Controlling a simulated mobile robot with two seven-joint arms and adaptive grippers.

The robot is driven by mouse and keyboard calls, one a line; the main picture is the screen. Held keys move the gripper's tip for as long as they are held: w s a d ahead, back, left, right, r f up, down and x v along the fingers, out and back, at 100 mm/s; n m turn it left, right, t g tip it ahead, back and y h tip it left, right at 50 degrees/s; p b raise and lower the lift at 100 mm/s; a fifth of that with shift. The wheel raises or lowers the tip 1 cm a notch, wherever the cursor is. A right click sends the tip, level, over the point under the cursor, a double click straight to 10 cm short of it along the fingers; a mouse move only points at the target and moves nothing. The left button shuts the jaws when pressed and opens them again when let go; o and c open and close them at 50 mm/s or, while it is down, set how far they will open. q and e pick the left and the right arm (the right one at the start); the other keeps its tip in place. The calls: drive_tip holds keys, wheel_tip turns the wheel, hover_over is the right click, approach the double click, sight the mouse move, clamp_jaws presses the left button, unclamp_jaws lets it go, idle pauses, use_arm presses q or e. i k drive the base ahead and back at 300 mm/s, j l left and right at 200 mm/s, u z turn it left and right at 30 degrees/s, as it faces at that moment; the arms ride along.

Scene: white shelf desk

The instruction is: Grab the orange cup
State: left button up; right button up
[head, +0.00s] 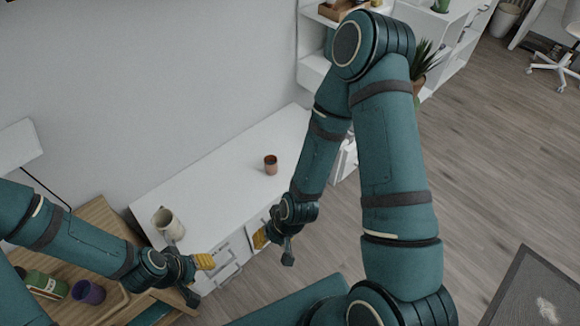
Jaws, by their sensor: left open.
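The orange cup (270,165) is a small, brownish-orange cup standing upright on the white desk (225,165), towards its far right end. My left gripper (199,280) is open and empty, in front of the desk's left part and well away from the cup. My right gripper (275,249) has its fingers apart with nothing between them. It appears below the cup in the picture, near the desk's front edge, and does not touch the cup. The cup is fully visible.
A beige mug (167,224) stands at the desk's left end. A wooden surface (98,215) at the lower left carries a purple cup (88,292) and a green container (46,285). White drawers (230,262) are under the desk. The desktop's middle is clear.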

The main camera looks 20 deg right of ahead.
sight(271, 161)
drive_tip(key=l+z, duration=0.25)
drive_tip(key=l, duration=0.75)
drive_tip(key=i+l+z, duration=0.35)
drive_tip(key=i+l, duration=0.4)
drive_tip(key=i+j+z, duration=0.15)
drive_tip(key=i, duration=0.35)
